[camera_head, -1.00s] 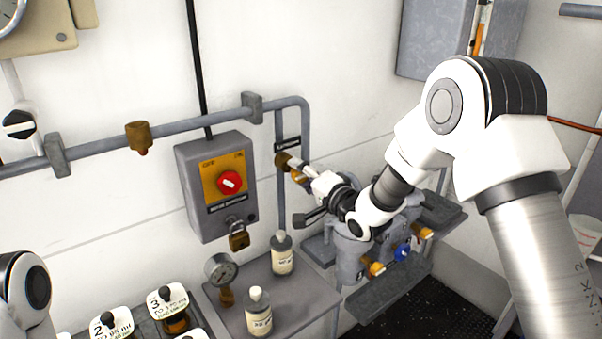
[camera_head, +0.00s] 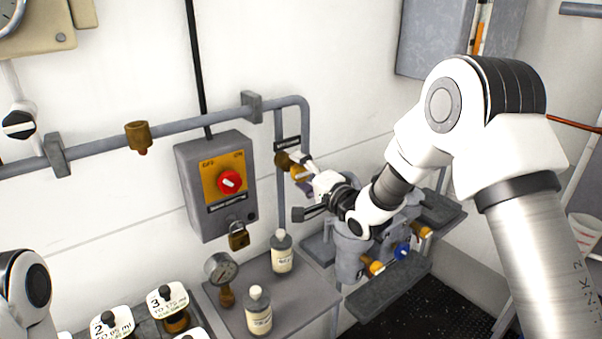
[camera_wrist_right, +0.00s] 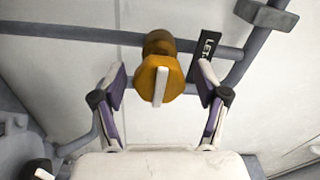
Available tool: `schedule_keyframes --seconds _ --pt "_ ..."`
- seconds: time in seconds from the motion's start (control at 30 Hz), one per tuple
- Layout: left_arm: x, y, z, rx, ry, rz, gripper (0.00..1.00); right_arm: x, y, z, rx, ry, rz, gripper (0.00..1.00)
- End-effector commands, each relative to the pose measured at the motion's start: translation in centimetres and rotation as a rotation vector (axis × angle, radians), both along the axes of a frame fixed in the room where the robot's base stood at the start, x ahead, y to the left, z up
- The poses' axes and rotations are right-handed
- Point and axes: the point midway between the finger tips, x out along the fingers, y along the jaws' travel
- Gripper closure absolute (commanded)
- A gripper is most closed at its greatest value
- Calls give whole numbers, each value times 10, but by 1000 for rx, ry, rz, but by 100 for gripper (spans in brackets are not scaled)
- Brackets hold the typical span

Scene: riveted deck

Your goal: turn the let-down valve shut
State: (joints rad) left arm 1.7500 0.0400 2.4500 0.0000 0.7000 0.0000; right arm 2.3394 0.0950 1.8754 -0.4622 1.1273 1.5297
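The let-down valve (camera_head: 283,160) is a brass fitting on the vertical pipe at the centre of the head view. In the right wrist view the valve (camera_wrist_right: 151,58) shows an orange knob with a white bar standing nearly upright on its face. A black label reading "LET" sits beside it, partly hidden by a finger. My right gripper (camera_head: 304,172) is at the valve; in the wrist view its fingers (camera_wrist_right: 162,76) are spread on either side of the knob, with gaps to it. My left gripper is out of view; only part of my left arm shows at lower left.
A grey switch box (camera_head: 216,185) with a red knob and a padlock (camera_head: 238,236) is left of the valve. Bottles (camera_head: 281,252) and a gauge (camera_head: 222,268) stand on the shelf below. A grey manifold (camera_head: 349,262) with brass and blue fittings lies under my right arm.

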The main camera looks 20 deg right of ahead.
Motion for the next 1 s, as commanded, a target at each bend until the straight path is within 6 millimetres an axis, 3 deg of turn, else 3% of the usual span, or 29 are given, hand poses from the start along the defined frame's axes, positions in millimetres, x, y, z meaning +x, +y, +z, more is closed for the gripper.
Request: schedule_keyframes --seconds 0.33,0.7,0.83,1.0 --pt "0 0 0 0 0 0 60 -10 -4 -1 0 2 1 26" --pt "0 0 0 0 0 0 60 -91 -35 -1 5 2 -3 26" --pt "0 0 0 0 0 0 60 -108 -41 -1 3 2 -1 26" --pt "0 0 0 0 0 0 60 -113 -41 -1 0 1 0 26"
